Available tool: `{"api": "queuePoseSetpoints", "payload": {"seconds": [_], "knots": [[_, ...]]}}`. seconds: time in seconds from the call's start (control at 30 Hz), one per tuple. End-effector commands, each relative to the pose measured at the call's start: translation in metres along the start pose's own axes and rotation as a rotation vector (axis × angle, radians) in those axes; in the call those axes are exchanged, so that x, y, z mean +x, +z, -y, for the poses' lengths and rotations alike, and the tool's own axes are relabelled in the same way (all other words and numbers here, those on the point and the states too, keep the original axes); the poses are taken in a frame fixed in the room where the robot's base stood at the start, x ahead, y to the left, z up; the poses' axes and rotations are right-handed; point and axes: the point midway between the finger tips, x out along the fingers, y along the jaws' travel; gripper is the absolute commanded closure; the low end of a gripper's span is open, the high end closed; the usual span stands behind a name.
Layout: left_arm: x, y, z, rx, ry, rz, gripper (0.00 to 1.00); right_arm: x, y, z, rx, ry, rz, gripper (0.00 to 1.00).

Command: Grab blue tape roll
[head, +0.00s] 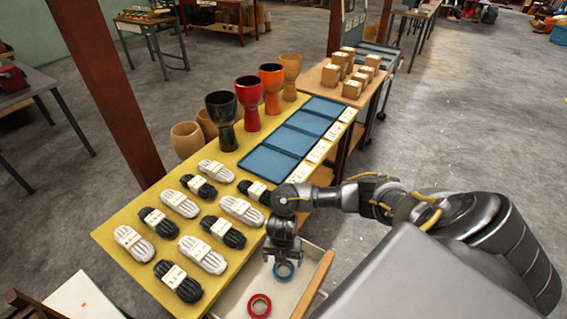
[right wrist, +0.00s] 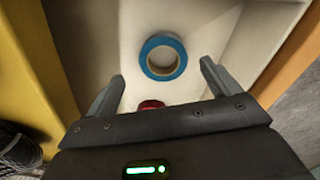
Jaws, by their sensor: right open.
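The blue tape roll (head: 284,278) lies flat in an open white drawer (head: 235,297) under the yellow table. In the right wrist view the blue tape roll (right wrist: 181,49) is a ring with a tan inner core. My right gripper (head: 283,259) is over the drawer and partly covers the roll in the head view. In the right wrist view my right gripper (right wrist: 162,73) is open and empty, with the roll ahead between the lines of its fingers. My left gripper is not in view.
A red tape roll (head: 250,303) lies in the same drawer, nearer the front; my gripper body partly hides it in the wrist view. The drawer's wooden front (head: 316,285) rises at the right. The yellow table (head: 112,229) holds rope bundles, goblet drums and blue trays.

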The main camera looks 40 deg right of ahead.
Motion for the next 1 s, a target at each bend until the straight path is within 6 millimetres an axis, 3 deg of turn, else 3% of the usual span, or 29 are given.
{"api": "queuePoseSetpoints", "payload": {"seconds": [0.4, 0.7, 1.0], "knots": [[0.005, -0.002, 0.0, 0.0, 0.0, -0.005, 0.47, 0.049, -0.001, 0.004, 0.001, -0.001, 0.0, 0.12], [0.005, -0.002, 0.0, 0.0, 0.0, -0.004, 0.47, 0.051, -0.001, 0.003, -0.001, 0.0, 0.001, 0.13], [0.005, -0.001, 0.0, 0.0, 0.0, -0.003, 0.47, 0.051, -0.001, 0.003, -0.001, 0.0, 0.001, 0.52]]}}
